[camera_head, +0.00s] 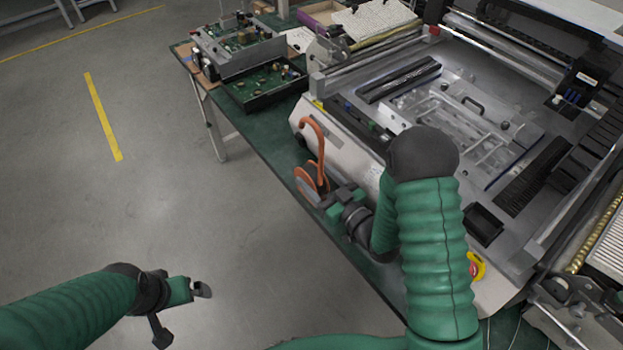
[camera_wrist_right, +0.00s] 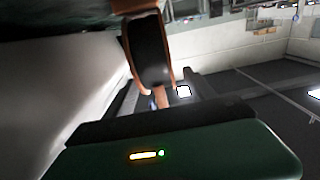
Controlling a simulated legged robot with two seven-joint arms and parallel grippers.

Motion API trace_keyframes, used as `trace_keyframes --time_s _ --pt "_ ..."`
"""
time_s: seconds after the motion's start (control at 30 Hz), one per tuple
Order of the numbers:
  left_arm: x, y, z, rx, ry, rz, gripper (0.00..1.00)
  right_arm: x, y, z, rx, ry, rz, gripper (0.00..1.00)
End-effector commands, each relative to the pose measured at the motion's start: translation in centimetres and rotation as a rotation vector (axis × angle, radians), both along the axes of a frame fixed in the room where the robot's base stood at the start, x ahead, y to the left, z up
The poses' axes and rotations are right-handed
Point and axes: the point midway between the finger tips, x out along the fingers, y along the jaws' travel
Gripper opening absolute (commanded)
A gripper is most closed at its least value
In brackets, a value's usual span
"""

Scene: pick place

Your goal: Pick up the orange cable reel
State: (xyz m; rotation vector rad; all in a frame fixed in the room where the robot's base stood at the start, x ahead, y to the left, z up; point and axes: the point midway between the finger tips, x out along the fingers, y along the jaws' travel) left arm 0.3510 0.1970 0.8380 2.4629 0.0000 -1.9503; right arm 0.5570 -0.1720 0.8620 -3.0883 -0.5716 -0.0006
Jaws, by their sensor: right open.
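The orange cable reel (camera_head: 313,160) stands near the edge of the green table, in front of the machine. It has an orange frame with a hooked top. My right gripper (camera_head: 322,194) is open at the reel's lower part; its fingers are small and partly hidden here. In the right wrist view the reel (camera_wrist_right: 150,55) shows close up, a black drum in an orange frame, with its lower part between the open fingers of my right gripper (camera_wrist_right: 158,95). I cannot tell if they touch it. My left gripper (camera_head: 190,290) hangs over the floor, away from the table; its opening is unclear.
A large grey machine (camera_head: 340,150) fills the table right behind the reel. The table's green edge (camera_head: 262,140) is bare. Open floor (camera_head: 180,190) lies to the left.

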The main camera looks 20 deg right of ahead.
Motion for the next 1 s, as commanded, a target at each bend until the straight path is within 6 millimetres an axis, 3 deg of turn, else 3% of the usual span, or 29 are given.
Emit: trace_keyframes --time_s 0.13,0.37,0.83,1.0 --pt "0.0 0.0 0.0 0.000 0.000 0.000 1.00 1.9 0.8 0.0 -0.001 -0.001 0.002 0.64" --pt "0.0 0.0 0.0 0.000 0.000 0.000 1.00 2.0 0.8 0.0 -0.001 0.000 0.000 0.62" --pt "0.0 0.0 0.0 0.000 0.000 0.000 1.00 2.0 0.7 0.0 -0.001 0.001 0.000 0.01" --pt "0.0 0.0 0.0 0.000 0.000 0.000 1.00 2.0 0.7 0.0 -0.001 0.001 0.000 0.00"
